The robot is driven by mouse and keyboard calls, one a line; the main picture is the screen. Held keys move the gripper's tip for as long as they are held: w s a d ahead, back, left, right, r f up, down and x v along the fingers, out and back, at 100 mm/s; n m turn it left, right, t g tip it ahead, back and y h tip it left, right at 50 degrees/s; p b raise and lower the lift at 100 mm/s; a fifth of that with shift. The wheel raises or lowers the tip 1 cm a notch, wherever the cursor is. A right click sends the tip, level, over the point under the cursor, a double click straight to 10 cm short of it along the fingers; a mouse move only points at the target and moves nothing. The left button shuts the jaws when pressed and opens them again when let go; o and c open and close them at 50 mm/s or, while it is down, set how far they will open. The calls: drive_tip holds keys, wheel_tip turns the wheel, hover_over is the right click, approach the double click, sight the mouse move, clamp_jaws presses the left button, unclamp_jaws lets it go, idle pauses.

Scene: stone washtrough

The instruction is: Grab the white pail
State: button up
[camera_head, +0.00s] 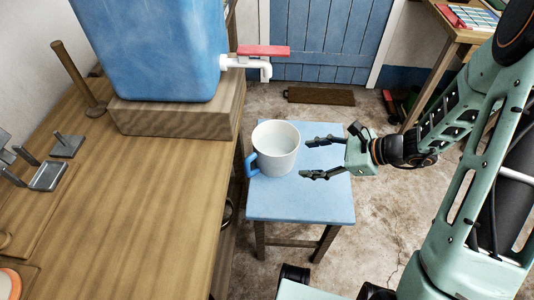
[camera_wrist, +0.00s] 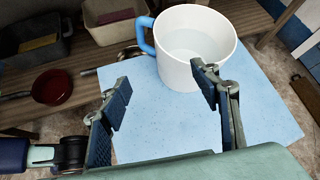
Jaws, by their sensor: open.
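The white pail (camera_head: 275,147) is a white cup-shaped vessel with a blue handle on its left side. It stands upright on a small blue stool (camera_head: 300,205), near the wooden counter. In the wrist view the pail (camera_wrist: 187,75) is just beyond the fingertips, its handle toward the upper left, and its inside looks pale. My gripper (camera_head: 309,158) is open and empty, to the right of the pail, with its fingers pointing at it. In the wrist view my gripper's fingers (camera_wrist: 158,80) are spread apart, with blue stool top between them.
A blue tank (camera_head: 150,50) with a red-handled tap (camera_head: 262,58) stands on a wooden block on the counter (camera_head: 140,190). The tap juts out behind and above the pail. A dark red bowl (camera_wrist: 52,88) and bins sit on a shelf beside the stool.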

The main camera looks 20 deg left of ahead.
drive_tip(key=s+a+m+y+b, duration=0.1)
drive_tip(key=s+a+m+y, duration=0.15)
drive_tip(key=a+m, duration=0.2)
drive_tip(key=t, duration=0.1)
approach(255, 156)
drive_tip(key=x, duration=0.2)
drive_tip(key=shift+n, duration=0.35)
drive_tip(key=shift+b+x, duration=1.1)
drive_tip(key=shift+x, duration=1.95)
drive_tip(key=shift+w+d, duration=0.1)
drive_tip(key=shift+w, duration=0.1)
drive_tip(key=shift+c, duration=0.6)
clamp_jaws()
drive_tip(key=shift+s, duration=0.1)
